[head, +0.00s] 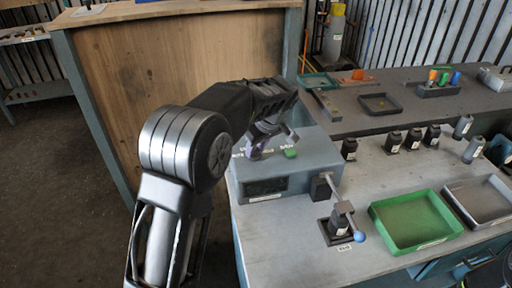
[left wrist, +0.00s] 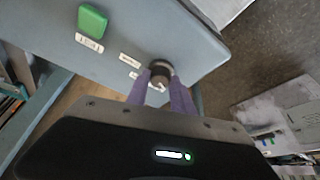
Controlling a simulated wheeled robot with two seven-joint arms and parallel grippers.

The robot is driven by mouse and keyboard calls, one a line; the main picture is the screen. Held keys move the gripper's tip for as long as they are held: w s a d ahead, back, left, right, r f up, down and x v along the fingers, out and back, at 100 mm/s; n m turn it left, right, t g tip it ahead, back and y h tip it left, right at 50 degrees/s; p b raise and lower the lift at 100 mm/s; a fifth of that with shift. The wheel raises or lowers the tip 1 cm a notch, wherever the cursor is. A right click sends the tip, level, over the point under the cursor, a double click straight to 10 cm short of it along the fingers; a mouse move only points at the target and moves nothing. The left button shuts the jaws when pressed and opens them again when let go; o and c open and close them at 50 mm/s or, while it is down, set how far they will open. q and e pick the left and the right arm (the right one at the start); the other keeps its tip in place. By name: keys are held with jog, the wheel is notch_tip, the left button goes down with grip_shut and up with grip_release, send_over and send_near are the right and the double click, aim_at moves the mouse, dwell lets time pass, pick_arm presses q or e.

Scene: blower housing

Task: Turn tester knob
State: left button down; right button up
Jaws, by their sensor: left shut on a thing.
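The tester (head: 312,150) is a grey box on the workbench, with a dark display on its front and a green button (head: 290,153) on its top. The left wrist view shows its grey top (left wrist: 185,35) and the green button (left wrist: 92,21). A round dark knob (left wrist: 160,70) with a light mark stands near the edge of the tester's top. My left gripper (left wrist: 160,88) reaches down with its purple fingers on either side of the knob and is shut on it. In the head view the gripper (head: 260,146) and arm largely hide the knob. My right gripper is not clearly visible.
A lever clamp with a blue ball (head: 359,236) stands in front of the tester on the right. A green tray (head: 417,220) and a grey tray (head: 480,203) lie further right. Several small black parts stand behind them. A wooden panel (head: 180,75) rises behind my left arm.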

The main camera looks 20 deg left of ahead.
dwell(0.4)
pick_arm(q)
jog(key=m+t+b, duration=0.1)
jog(key=m+b, duration=0.2)
jog(key=shift+a+f+h, duration=0.1)
jog(key=shift+f+h, duration=0.05)
jog(key=shift+h, duration=0.15)
jog(key=m+t+h+b, duration=0.1)
jog(key=m, duration=0.2)
jog(key=shift+s+a+m+b, duration=0.1)
jog(key=shift+a+m+b, duration=0.05)
jog(key=shift+m+b, duration=0.2)
jog(key=m+h, duration=0.1)
jog(key=m, duration=0.3)
jog(key=shift+a+r+h+b, duration=0.2)
jog(key=shift+h+b, duration=0.1)
jog(key=shift+h, duration=0.1)
jog(key=m+h, duration=0.1)
jog(key=m, duration=0.3)
jog(key=shift+a+m+h, duration=0.1)
jog(key=shift+m+h, duration=0.25)
jog(key=shift+h, duration=0.05)
jog(key=shift+m+h, duration=0.4)
jog(key=shift+m, duration=0.7)
